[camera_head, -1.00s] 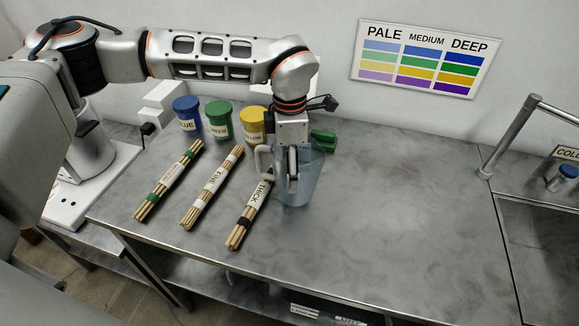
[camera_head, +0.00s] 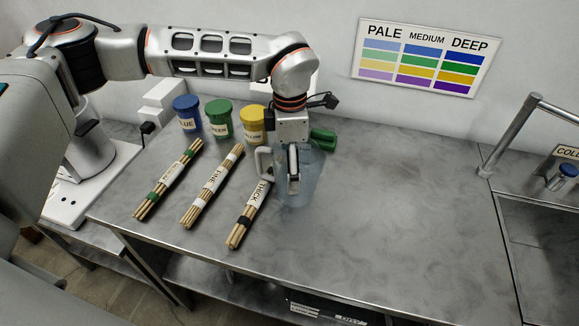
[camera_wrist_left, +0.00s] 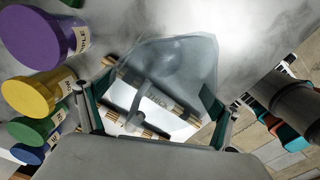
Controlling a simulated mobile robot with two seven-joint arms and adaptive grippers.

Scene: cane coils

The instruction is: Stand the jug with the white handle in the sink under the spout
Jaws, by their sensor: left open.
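The clear bluish jug (camera_head: 312,188) stands on the steel counter, its white handle (camera_head: 263,163) on the left side. It also shows in the left wrist view (camera_wrist_left: 185,58), see-through and partly cut by my gripper. My left gripper (camera_head: 294,182) points down at the jug and hides part of it. In the left wrist view, my left gripper (camera_wrist_left: 155,115) is open, with its two fingers apart on either side of the jug's near part; contact cannot be told. The sink (camera_head: 550,250) is at the right edge, with the metal spout (camera_head: 508,132) beside it. My right gripper is out of view.
A green handle (camera_head: 323,139) shows just behind the jug. Several cane bundles lie to the left, the thick one (camera_head: 240,227) close to the jug. Blue (camera_head: 187,115), green (camera_head: 219,120) and yellow (camera_head: 253,125) pots stand behind. The counter between jug and sink is clear.

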